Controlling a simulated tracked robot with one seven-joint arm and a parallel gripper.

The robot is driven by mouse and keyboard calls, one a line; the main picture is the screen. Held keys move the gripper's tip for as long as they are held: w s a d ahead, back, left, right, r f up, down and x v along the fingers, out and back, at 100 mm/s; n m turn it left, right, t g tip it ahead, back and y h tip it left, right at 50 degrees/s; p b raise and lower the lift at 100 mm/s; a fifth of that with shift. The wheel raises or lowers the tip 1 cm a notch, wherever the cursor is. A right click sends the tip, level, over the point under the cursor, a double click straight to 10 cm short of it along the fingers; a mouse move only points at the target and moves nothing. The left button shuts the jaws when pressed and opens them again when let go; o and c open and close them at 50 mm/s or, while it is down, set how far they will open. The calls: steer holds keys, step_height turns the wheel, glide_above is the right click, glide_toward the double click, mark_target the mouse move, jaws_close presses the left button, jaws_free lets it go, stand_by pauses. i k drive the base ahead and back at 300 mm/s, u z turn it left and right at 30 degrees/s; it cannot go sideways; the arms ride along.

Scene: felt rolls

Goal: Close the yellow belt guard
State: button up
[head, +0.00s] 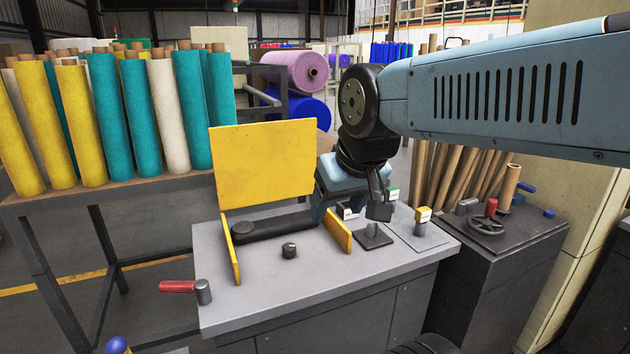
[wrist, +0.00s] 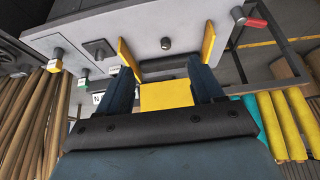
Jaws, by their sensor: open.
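The yellow belt guard (head: 262,162) stands open in the head view, its flat panel upright at the back of the grey bench. Two low yellow side plates (head: 235,258) flank a dark belt unit (head: 272,226), which lies uncovered. My gripper (head: 350,210) is open at the panel's right edge, fingers pointing down over the bench. In the wrist view, the guard panel (wrist: 166,96) shows between the spread fingers of my gripper (wrist: 158,66), close to the palm. Whether a finger touches the panel cannot be told. Nothing is visibly held.
A handwheel (head: 487,226) is at right. Felt rolls (head: 140,115) stand behind left. The bench front is mostly clear.

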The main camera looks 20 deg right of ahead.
mark_target(261, 163)
steer(key=u, duration=1.05)
steer(key=k, duration=1.55)
steer(key=z, duration=1)
steer(key=i, duration=1)
steer(key=z, duration=0.05)
